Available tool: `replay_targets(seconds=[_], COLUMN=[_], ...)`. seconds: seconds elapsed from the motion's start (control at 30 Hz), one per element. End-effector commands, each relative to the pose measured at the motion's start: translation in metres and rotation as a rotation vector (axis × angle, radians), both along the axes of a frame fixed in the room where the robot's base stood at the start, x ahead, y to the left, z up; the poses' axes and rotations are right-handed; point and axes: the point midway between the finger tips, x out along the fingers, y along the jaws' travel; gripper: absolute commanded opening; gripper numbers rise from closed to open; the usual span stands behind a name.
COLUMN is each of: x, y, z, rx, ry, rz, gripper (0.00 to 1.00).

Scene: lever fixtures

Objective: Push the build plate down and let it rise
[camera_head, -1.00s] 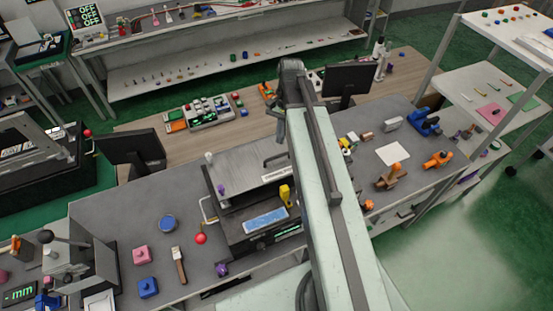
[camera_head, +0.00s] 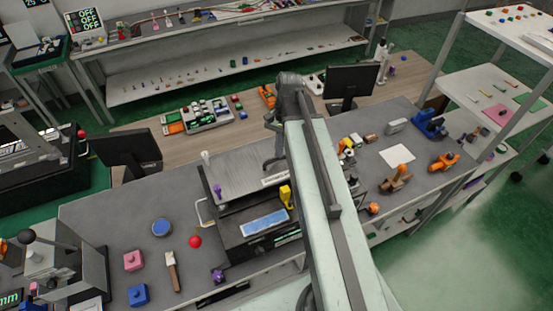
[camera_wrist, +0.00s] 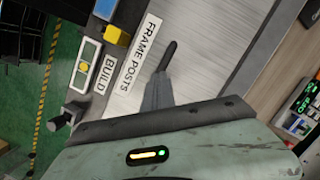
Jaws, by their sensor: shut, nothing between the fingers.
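A dark machine stands on the grey bench with a wide grey metal top (camera_head: 240,172). A speckled blue plate (camera_head: 264,222), which seems to be the build plate, lies in its front part. The plate's edge shows at the top of the wrist view (camera_wrist: 104,8). A yellow block (camera_head: 285,196) stands beside it. In the wrist view a BUILD label (camera_wrist: 103,73) and a FRAME POSTS label (camera_wrist: 140,42) lie left of my gripper. My gripper (camera_wrist: 168,55) is shut and empty over the grey metal top, apart from the blue plate. Contact cannot be told.
A red ball (camera_head: 195,241) and a purple knob (camera_head: 218,276) are at the machine's left and front. A monitor (camera_head: 350,82) stands behind to the right. My arm hides the machine's right side.

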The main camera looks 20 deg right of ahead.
Motion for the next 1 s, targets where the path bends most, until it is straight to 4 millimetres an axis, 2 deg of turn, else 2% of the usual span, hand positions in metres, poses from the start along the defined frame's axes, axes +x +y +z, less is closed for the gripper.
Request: replay_targets(seconds=[0.03,0.23,0.5,0.77,0.87,1.0], x=[-0.001,0.001,0.020,0.019,0.020,0.023], y=[0.001,-0.001,-0.025,-0.024,-0.025,-0.028], z=[-0.009,-0.003,0.007,0.007,0.014,0.034], rx=[0.002,0.002,0.000,0.000,0.000,0.000], ry=[0.001,0.001,0.000,0.000,0.000,0.000], rz=[0.000,0.000,-0.001,-0.001,-0.001,-0.002], gripper=[0.00,0.00,0.00,0.00,0.00,0.00])
